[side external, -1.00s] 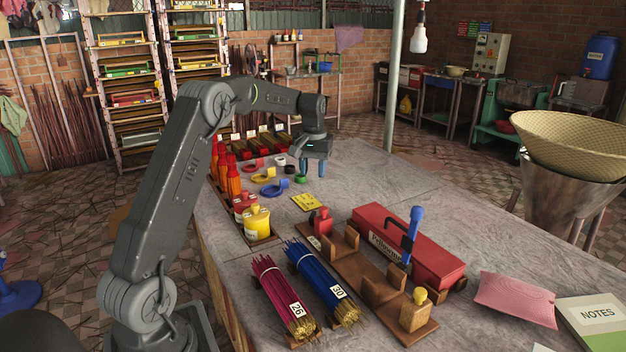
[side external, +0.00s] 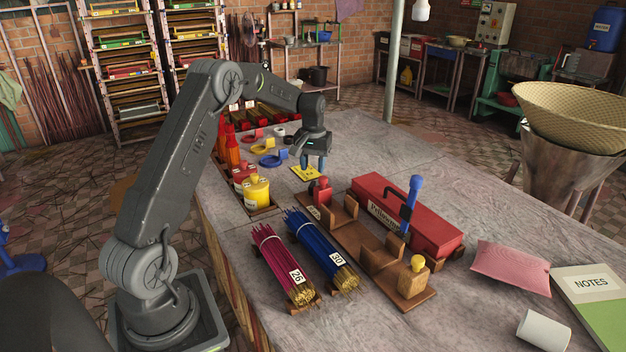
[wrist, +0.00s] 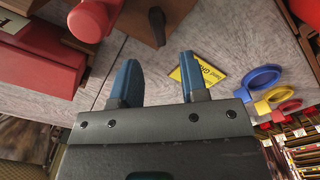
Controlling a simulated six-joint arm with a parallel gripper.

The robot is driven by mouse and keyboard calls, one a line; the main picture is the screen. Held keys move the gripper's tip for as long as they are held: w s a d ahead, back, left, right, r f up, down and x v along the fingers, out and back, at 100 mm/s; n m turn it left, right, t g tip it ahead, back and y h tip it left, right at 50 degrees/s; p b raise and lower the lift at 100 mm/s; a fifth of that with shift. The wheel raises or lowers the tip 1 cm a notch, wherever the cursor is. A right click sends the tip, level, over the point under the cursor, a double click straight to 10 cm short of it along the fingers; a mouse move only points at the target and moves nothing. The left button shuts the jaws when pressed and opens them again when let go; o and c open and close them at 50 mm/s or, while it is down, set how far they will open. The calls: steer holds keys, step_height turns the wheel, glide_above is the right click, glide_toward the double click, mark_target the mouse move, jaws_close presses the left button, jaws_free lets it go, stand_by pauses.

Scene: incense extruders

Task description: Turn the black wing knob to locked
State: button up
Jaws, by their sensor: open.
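My gripper (side external: 313,163) is open and empty over the table, beside the yellow card (side external: 303,173). In the wrist view its two blue fingers (wrist: 158,62) are apart, with bare tabletop between them. A small dark piece (wrist: 157,20) stands on a brown block (wrist: 168,8) just beyond the fingertips; it may be the black wing knob, but its setting cannot be read. I cannot make out a wing knob there.
Incense bundles, pink (side external: 278,262) and blue (side external: 320,250), lie in front. Jars (side external: 256,192) and coloured rings (side external: 273,158) are at left.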

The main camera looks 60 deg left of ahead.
mark_target(313, 182)
steer(key=shift+f, duration=2.75)
steer(key=shift+c, duration=0.3)
jaws_close()
